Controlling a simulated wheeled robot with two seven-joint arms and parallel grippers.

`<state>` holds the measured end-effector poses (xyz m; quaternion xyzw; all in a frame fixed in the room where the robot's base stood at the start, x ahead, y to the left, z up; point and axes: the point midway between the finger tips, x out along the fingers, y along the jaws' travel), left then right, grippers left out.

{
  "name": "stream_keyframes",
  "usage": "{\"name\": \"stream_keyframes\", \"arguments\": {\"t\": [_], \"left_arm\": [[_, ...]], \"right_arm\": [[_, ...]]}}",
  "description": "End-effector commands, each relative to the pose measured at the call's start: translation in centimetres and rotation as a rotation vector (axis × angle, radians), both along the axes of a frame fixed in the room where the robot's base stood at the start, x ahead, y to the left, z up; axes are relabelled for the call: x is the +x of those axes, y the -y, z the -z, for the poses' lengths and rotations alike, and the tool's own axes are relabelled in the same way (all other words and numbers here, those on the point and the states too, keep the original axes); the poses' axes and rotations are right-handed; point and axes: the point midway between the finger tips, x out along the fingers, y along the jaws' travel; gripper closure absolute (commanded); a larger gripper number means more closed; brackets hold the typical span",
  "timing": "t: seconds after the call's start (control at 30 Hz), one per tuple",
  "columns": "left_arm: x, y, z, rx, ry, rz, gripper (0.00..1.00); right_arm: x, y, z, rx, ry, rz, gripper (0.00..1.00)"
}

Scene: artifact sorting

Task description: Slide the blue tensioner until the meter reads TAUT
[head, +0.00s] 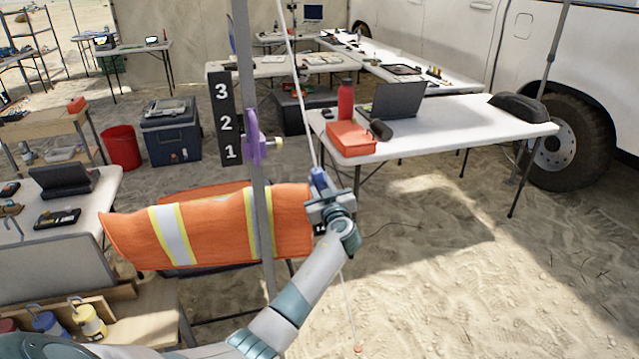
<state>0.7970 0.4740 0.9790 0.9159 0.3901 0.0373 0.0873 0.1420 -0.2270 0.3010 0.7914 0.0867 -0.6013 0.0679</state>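The blue tensioner (319,179) sits on a pale guy rope (303,95) that slants from the top of the head view down to the sand. My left gripper (322,194) is at the tensioner, just below its visible top, and hides its lower part. I cannot tell whether the fingers are closed on it. A black board (224,118) numbered 3, 2, 1 from top to bottom stands by the grey pole (243,60). A purple piece (253,137) is on the pole near 1 and 2. No TAUT reading is legible. My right gripper is out of view.
A white table (450,125) with a laptop and red bottle stands behind. The sand to the right is open.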

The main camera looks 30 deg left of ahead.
Motion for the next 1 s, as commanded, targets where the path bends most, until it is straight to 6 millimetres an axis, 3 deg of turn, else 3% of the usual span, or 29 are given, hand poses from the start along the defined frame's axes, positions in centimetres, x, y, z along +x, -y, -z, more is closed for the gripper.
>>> {"name": "stream_keyframes", "arguments": {"t": [0.17, 0.43, 0.7, 0.73, 0.77, 0.8, 1.0], "left_arm": [[0.0, 0.0, -0.2, -0.001, 0.001, 0.000, 1.00], [-0.4, -0.3, -2.8, -0.001, 0.004, 0.001, 1.00], [-0.4, -0.4, -2.8, 0.002, 0.001, 0.001, 1.00], [-0.4, -0.4, -2.8, 0.002, 0.001, 0.001, 0.66], [-0.4, -0.4, -2.8, 0.002, 0.001, 0.001, 0.59], [-0.4, -0.4, -2.8, 0.002, 0.001, 0.001, 0.55], [-0.4, -0.4, -2.8, 0.001, 0.000, 0.000, 0.55]], "right_arm": [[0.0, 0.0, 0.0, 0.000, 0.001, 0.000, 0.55], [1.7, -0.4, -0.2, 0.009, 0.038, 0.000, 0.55], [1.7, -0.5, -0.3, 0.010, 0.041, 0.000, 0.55], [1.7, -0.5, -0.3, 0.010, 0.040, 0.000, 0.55], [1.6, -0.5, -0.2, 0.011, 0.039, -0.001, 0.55], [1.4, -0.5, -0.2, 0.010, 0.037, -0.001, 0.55], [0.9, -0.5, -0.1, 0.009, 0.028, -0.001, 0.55]]}}
